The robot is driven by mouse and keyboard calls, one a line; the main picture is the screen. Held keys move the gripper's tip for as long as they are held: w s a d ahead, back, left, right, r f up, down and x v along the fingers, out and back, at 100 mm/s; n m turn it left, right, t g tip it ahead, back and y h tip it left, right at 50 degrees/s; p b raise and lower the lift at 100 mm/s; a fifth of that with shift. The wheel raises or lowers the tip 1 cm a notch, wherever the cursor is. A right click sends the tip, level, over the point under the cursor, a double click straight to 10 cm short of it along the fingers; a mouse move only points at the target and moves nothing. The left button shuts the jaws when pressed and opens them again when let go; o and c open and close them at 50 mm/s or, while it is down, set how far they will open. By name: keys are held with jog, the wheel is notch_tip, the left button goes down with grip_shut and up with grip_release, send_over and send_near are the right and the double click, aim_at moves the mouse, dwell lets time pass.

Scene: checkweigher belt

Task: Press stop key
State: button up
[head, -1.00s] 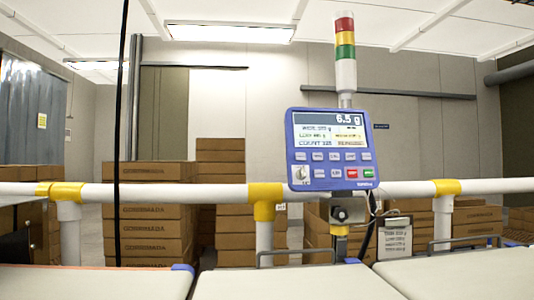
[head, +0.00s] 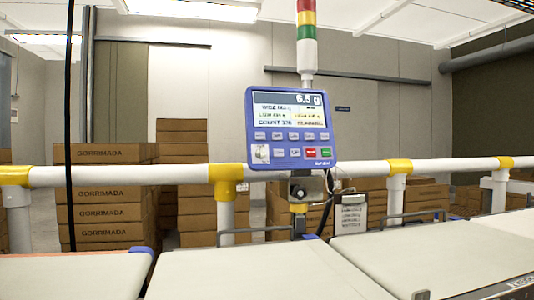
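Two rows of small keys lie below the display. A red key (head: 310,152), likely the stop key, sits in the lower row beside a green key (head: 326,152). Their lettering is too small to read. A round white knob or lock is at the panel's lower left. My gripper is not in view, and nothing touches the panel.
A white rail (head: 120,173) with yellow joints crosses in front of stacked brown boxes (head: 102,200). Pale belts (head: 255,275) fill the foreground below the panel. A red, yellow and green light tower (head: 307,35) rises above it. A thin black vertical line runs down the left.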

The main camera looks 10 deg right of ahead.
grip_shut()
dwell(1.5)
